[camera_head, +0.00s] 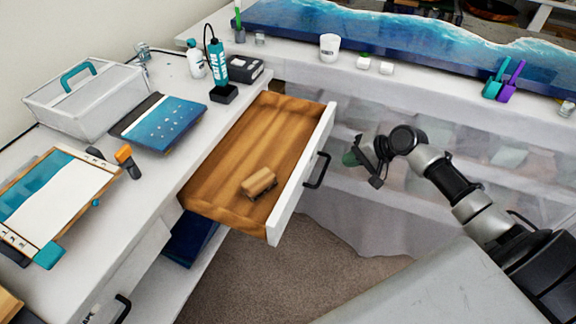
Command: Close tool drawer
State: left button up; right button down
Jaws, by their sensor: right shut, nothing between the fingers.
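The tool drawer (230,164) is pulled out from the white bench at the left of the head view. It has a wooden inside, a white front panel and a black handle (317,171). A small wooden block-like object (259,182) lies in it. My right gripper (366,165) is shut and empty, to the right of the drawer front and apart from the handle. Its arm comes in from the lower right. My left gripper is not in view.
A blue resin slab (400,38) lies along the back bench. Bare carpet (290,275) shows below the drawer.

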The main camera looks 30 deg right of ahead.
aim_at(310, 168)
jog(key=x, duration=0.5)
jog(key=a+r+x, duration=0.1)
jog(key=x, duration=0.2)
jog(key=shift+w+a+f, duration=0.15)
jog(key=shift+w+a, duration=0.05)
jog(key=shift+w, duration=0.25)
jog(key=shift+w+a+f, duration=0.3)
jog(key=shift+f, duration=0.1)
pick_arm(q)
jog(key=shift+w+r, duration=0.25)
